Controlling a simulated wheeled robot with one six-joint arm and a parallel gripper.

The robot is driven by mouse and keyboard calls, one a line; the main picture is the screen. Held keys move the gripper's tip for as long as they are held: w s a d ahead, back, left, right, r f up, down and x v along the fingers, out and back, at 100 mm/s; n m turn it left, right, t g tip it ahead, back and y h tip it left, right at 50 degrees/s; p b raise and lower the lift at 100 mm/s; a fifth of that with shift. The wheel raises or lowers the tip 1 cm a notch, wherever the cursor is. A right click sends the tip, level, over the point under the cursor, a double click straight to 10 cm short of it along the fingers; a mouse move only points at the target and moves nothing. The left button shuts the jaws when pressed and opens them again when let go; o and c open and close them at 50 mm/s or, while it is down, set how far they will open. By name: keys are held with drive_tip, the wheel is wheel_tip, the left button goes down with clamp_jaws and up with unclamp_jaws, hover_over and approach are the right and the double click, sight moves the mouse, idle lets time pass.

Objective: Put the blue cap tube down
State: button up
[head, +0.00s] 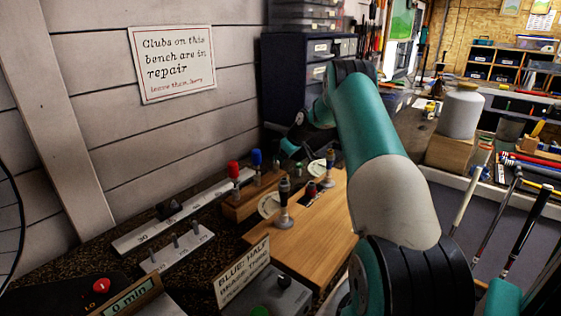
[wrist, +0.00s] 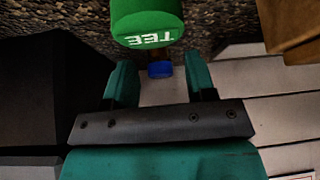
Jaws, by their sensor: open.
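A tube with a blue cap (head: 257,158) stands upright in the wooden block, beside a red-capped one (head: 233,170). My gripper (head: 297,150) is at the back of the bench, to the right of that tube and close to the wall side. In the wrist view my gripper (wrist: 160,82) has its two teal fingers apart. A small blue end (wrist: 160,70) shows between or just beyond the fingertips, partly under a green cylinder marked TEE (wrist: 147,22). I cannot tell whether this blue end belongs to the same tube, or whether the fingers touch it.
A white numbered strip (head: 180,215) lies at left. Dark drawers (head: 290,80) stand behind. The board's front is clear.

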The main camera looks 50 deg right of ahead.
drive_tip(key=b+v, duration=0.1)
drive_tip(key=v, duration=0.9)
drive_tip(key=shift+s+b, duration=0.15)
drive_tip(key=shift+b, duration=0.25)
